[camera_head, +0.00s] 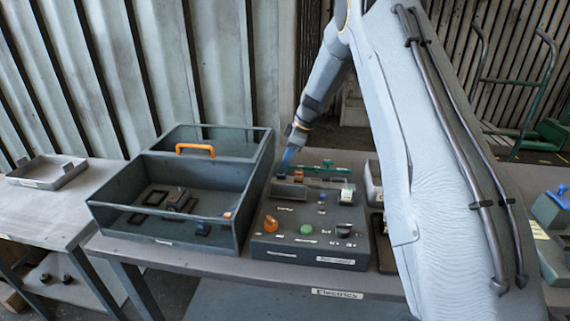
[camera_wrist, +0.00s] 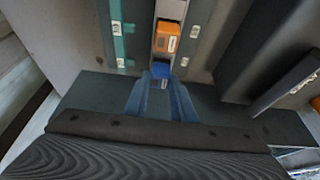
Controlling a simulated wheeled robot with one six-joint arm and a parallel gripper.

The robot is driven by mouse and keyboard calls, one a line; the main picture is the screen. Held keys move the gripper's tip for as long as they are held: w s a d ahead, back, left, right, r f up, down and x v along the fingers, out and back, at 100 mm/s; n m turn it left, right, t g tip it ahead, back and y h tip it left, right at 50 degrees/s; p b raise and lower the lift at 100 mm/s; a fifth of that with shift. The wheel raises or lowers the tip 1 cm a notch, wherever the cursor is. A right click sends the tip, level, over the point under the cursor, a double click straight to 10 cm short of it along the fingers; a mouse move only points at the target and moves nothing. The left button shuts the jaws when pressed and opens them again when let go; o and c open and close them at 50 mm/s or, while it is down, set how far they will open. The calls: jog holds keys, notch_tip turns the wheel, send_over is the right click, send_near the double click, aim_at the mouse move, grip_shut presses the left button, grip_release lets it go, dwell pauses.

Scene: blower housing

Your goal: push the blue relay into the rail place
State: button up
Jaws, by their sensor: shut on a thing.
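My gripper (camera_wrist: 161,100) is shut on the blue relay (camera_wrist: 161,71), whose top shows between the two blue fingertips in the wrist view. The relay is over the end of the grey rail (camera_wrist: 170,10), in line with it and close to an orange relay (camera_wrist: 167,37) on the rail. Whether the blue relay touches the rail is hidden. In the head view my gripper (camera_head: 288,158) is at the back left of the grey panel (camera_head: 265,246), pointing down, and the relay is too small to tell from the fingers.
A teal strip (camera_wrist: 117,28) runs beside the rail. A dark open bin (camera_head: 165,237) with an orange handle (camera_head: 195,149) stands left of the panel. The panel bears an orange knob (camera_head: 271,224) and a green button (camera_head: 307,229). A shallow tray (camera_head: 45,183) lies on the left table.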

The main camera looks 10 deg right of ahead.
jog(key=shift+f+b, duration=0.45)
jog(key=shift+f, duration=0.25)
jog(key=o, duration=0.9)
jog(key=shift+r, duration=0.1)
jog(key=b+v, duration=0.2)
jog(key=v, duration=0.5)
jog(key=shift+d+r+b, duration=0.15)
jog(key=shift+r+b, duration=0.1)
jog(key=shift+b, duration=0.05)
jog(key=shift+s+r, duration=0.1)
jog(key=shift+r, duration=0.05)
